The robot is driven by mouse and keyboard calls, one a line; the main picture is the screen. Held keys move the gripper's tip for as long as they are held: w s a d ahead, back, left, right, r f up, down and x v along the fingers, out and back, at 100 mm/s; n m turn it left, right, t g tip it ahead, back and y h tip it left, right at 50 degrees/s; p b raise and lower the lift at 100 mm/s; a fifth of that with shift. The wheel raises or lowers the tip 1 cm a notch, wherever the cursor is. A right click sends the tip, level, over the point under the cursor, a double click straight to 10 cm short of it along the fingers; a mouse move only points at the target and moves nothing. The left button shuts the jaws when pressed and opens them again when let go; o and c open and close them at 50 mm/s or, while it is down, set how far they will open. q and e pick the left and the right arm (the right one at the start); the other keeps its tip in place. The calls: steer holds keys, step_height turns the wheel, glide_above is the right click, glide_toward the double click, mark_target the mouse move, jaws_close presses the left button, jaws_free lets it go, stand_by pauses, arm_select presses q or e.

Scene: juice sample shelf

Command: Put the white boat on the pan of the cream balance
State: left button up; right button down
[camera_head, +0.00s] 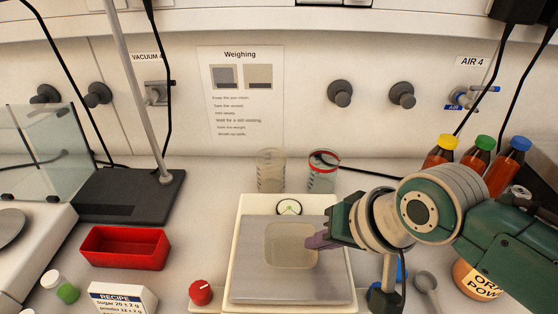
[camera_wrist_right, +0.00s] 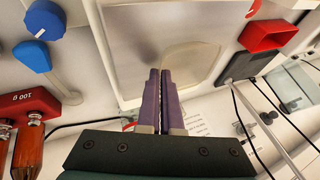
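The white boat (camera_head: 291,245), a shallow translucent square dish, is over the metal pan (camera_head: 250,280) of the cream balance (camera_head: 246,208). I cannot tell whether it rests on the pan or is just above it. My right gripper (camera_head: 318,240) is at the boat's right edge. In the wrist view the purple fingers (camera_wrist_right: 161,75) are close together, with the boat's edge (camera_wrist_right: 190,58) at their tips, so they appear shut on its rim. The pan (camera_wrist_right: 130,45) lies beyond them. My left gripper is in neither view.
Several capped bottles (camera_head: 476,158) are at the right. A stand base (camera_head: 130,196) and glass panes (camera_head: 45,150) are at the left.

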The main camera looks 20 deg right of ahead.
steer(key=c, duration=1.6)
jaws_free()
steer(key=shift+f, duration=0.15)
steer(key=c, duration=1.1)
jaws_free()
steer(key=shift+r, duration=0.3)
steer(key=p+v, duration=0.3)
steer(key=v, duration=0.8)
steer(key=s+r+n+h, duration=0.1)
steer(key=s+n, duration=0.1)
steer(key=s, duration=0.2)
steer(key=s+d+r+n+g+h, duration=0.1)
steer(key=s+n, duration=0.1)
steer(key=s, duration=0.3)
steer(key=s+r+n+g, duration=0.1)
steer(key=s+n, duration=0.1)
steer(key=s, duration=0.3)
steer(key=shift+d+h, duration=0.35)
steer(key=shift+h, duration=0.05)
